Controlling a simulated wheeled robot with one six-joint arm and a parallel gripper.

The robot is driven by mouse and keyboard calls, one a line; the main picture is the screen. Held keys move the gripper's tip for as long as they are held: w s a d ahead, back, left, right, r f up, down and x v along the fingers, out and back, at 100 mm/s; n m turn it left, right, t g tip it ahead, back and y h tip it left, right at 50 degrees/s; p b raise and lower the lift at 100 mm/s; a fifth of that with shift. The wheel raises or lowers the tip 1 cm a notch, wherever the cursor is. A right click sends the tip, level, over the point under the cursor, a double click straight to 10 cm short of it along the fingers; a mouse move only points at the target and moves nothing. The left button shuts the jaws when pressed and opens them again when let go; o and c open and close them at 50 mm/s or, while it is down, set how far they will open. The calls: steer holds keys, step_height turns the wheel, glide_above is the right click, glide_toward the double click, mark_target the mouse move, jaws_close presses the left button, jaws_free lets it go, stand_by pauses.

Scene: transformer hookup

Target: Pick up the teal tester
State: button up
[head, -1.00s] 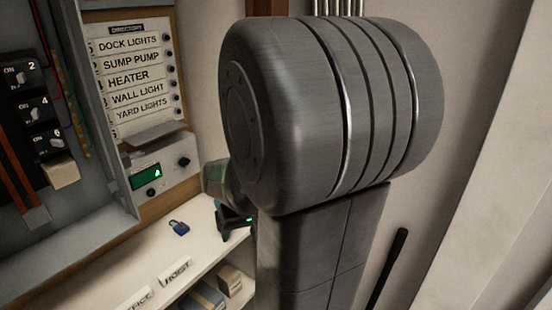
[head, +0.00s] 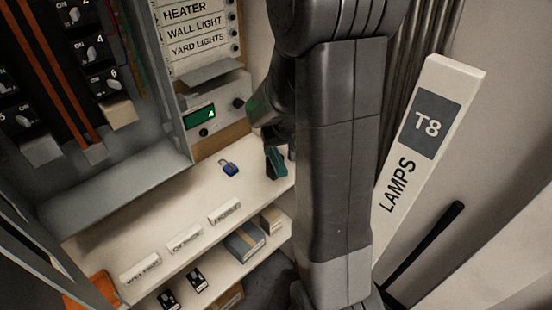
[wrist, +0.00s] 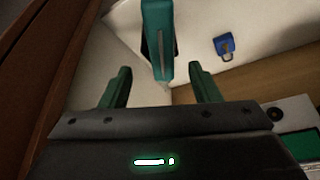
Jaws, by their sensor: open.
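The teal tester (wrist: 158,40) is at the top centre of the wrist view, over the white shelf. My gripper (wrist: 162,72) is open, with its two green fingers apart and nothing held. The tester's near end appears in line with the gap between the fingertips; I cannot tell how far it is from them in depth. In the head view the tester (head: 276,164) shows near the right end of the shelf top, just below my gripper. My arm hides part of the gripper and the area behind it there.
A blue padlock (head: 229,168) lies on the white shelf (head: 185,200) left of the tester. A panel with a green display (head: 200,117) stands behind. Label blocks (head: 185,238) line the shelf's front, with boxes (head: 244,240) below.

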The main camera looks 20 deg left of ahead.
mark_target(276, 156)
steer(key=shift+p+x, duration=0.35)
steer(key=shift+x, duration=2.4)
steer(key=shift+s, duration=0.1)
steer(key=shift+c, duration=0.5)
jaws_close()
steer(key=shift+r, duration=0.1)
